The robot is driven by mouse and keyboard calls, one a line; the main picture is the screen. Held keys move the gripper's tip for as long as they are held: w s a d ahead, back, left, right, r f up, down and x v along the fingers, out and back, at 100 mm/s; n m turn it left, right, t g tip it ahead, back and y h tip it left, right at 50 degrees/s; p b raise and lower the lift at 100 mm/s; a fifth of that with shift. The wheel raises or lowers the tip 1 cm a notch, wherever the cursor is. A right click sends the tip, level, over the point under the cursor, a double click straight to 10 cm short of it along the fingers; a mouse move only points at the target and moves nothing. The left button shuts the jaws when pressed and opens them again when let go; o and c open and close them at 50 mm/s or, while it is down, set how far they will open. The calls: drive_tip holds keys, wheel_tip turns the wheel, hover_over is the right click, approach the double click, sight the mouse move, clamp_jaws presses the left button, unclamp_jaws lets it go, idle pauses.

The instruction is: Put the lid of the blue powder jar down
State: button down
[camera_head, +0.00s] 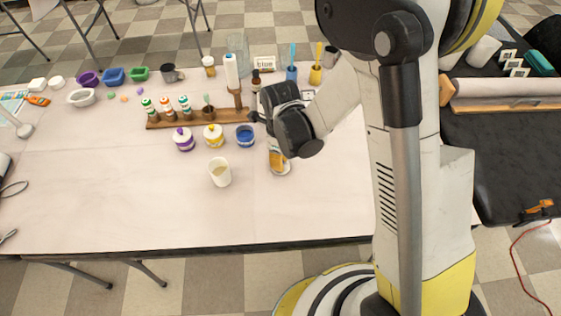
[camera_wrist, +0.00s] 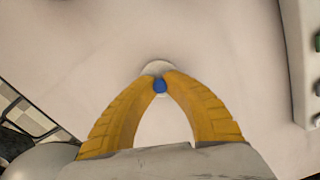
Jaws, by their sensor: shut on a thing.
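The blue powder jar (camera_head: 245,137) stands on the table with no lid on it, and blue shows at its top. My gripper (camera_head: 279,163) is to the right of the jar and nearer the table's front edge. In the wrist view my gripper's yellow fingers (camera_wrist: 160,84) are closed on the blue knob of the white lid (camera_wrist: 155,67). Part of the lid is hidden by the fingers. I cannot tell whether the lid touches the table.
A cream cup (camera_head: 220,172) is left of my gripper. A wooden rack (camera_head: 197,117) with small bottles is behind. The table (camera_head: 130,200) is clear at front left.

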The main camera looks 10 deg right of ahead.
drive_tip(key=c, duration=1.5)
unclamp_jaws()
wheel_tip(320, 180, up, 12)
drive_tip(key=p, duration=0.6)
drive_tip(key=s+d+r+n+t, duration=0.3)
drive_tip(key=s+d+r+n, duration=0.2)
drive_tip(key=r+n, duration=0.4)
drive_tip(key=s+d+r+n+t, duration=0.4)
drive_tip(key=d+r+n, duration=0.4)
drive_tip(key=n, duration=0.5)
drive_tip(key=shift+s+d+r+n, duration=0.25)
drive_tip(key=shift+s+r+n, duration=0.15)
drive_tip(key=shift+s+r, duration=0.5)
drive_tip(key=shift+f, duration=0.1)
